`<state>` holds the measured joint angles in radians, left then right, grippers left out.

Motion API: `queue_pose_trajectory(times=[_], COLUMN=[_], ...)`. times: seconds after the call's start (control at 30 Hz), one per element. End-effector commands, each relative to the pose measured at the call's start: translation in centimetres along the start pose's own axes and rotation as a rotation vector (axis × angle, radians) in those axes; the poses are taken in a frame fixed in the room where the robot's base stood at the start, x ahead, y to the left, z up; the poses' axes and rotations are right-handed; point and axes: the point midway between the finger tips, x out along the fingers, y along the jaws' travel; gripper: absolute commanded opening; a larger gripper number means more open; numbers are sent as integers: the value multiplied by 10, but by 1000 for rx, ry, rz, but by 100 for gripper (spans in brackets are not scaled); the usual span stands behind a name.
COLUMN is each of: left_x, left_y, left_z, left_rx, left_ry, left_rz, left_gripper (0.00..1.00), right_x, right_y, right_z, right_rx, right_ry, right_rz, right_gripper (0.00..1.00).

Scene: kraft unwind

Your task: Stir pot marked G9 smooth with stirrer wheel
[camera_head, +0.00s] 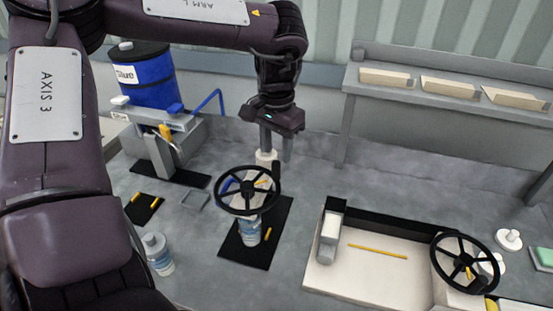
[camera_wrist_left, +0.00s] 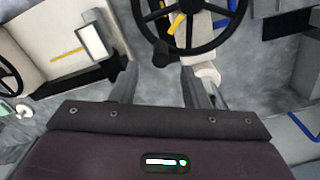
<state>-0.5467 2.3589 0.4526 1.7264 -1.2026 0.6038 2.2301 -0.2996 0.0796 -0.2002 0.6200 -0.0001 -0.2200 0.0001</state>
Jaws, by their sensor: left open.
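A black spoked stirrer wheel (camera_head: 248,190) with a yellow mark stands over a pot with a blue-and-white label (camera_head: 249,231), on a black mat (camera_head: 279,222). No G9 mark is legible. The wheel also shows at the top of the left wrist view (camera_wrist_left: 222,37). My left gripper (camera_head: 275,155) is open and empty, pointing down just behind the wheel, close to a pale post (camera_head: 265,158). Its two fingers (camera_wrist_left: 158,72) are spread apart in the left wrist view, with the wheel beyond them. My right gripper is not in view.
A similar pot (camera_head: 158,256) stands at the left. A blue drum labelled Glue (camera_head: 150,82) sits on a grey stand behind. A second black wheel (camera_head: 465,235) is at the right by a pale tray (camera_head: 345,281). A shelf with pale blocks (camera_head: 450,88) is at the back.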

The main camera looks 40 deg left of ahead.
Motion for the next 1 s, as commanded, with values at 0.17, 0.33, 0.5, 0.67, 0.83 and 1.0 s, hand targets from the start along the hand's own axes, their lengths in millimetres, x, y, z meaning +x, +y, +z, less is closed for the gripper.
queue_pose_trajectory(times=[0.17,0.33,0.5,0.67,0.83,1.0], left_x=[28,51,61,62,62,62], left_y=[0,0,0,0,0,0], left_z=[2,1,0,0,0,0], left_rx=[0,1,0,0,1,1], left_ry=[-5,-3,-1,0,0,0], left_rz=[1,1,1,0,0,0], left_gripper=[42,42,42,42,30,8], right_x=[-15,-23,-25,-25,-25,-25], right_y=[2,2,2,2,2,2], right_z=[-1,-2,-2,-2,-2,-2], right_rx=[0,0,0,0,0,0], right_ry=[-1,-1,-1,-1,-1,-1], right_rz=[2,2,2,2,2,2], right_gripper=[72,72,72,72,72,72])
